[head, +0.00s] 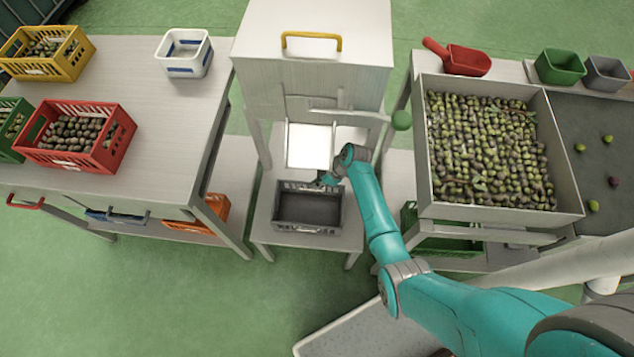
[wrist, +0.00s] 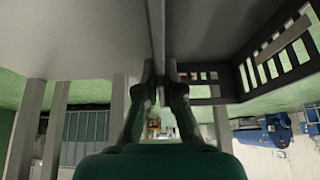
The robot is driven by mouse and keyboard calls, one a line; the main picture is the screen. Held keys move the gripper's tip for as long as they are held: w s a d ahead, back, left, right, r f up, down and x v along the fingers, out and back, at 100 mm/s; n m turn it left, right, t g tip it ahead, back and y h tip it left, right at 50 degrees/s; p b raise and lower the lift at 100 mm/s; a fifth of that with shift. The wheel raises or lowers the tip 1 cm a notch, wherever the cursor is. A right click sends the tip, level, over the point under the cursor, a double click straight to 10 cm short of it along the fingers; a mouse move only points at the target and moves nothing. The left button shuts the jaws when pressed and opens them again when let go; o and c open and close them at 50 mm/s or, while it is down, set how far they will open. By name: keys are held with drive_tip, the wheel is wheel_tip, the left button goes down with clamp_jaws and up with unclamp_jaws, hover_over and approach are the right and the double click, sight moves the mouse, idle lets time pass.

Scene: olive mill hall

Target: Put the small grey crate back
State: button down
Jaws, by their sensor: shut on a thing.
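The small grey crate (head: 306,229) is empty and upright at the low metal stand (head: 262,232) below the grey hopper machine. I cannot tell whether its base touches the stand. My gripper (head: 328,181) is at the crate's back right rim in the head view. In the wrist view my gripper (wrist: 160,72) has its fingers closed around a thin rim edge, with the slotted crate wall (wrist: 242,72) to the right. The fingertips are small and partly hidden by my wrist in the head view.
The machine (head: 312,75) and its pale chute (head: 309,146) stand just behind the crate. Tables with crates (head: 75,140) and an olive tray (head: 490,210) flank the stand.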

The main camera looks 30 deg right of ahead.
drive_tip(key=c, duration=1.3)
unclamp_jaws()
drive_tip(key=shift+f, duration=0.1)
drive_tip(key=v, duration=1.2)
